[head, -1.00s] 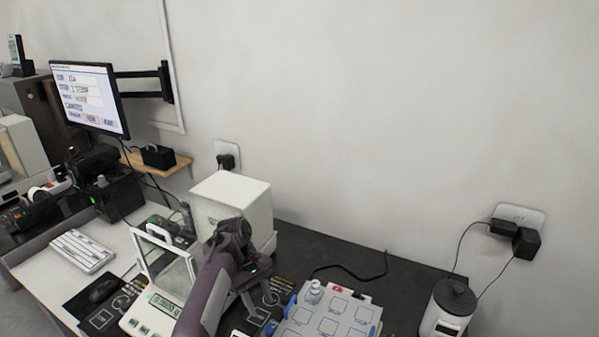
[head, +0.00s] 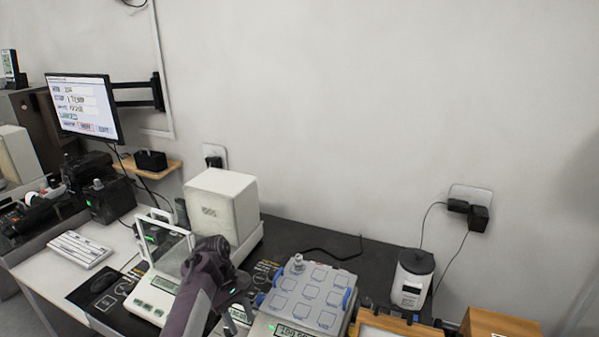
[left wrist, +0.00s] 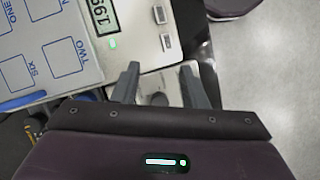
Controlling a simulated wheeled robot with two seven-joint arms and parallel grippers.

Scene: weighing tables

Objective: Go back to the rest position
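My left gripper (left wrist: 158,85) shows in the left wrist view with its two fingers apart and nothing between them. It hangs above the front edge of a scale with a digital display. In the head view the left arm comes up from the bottom, and its gripper (head: 238,300) is beside the left edge of the grid tray (head: 310,293). The fingertips are hard to make out there. The right gripper does not show in either view.
A white balance (head: 222,205) with a glass door stands behind my left arm. A small bottle (head: 297,263) stands on the tray's back corner. A white canister (head: 412,278) and wooden boxes (head: 500,325) are at right. A monitor (head: 83,107) and keyboard (head: 80,249) are at left.

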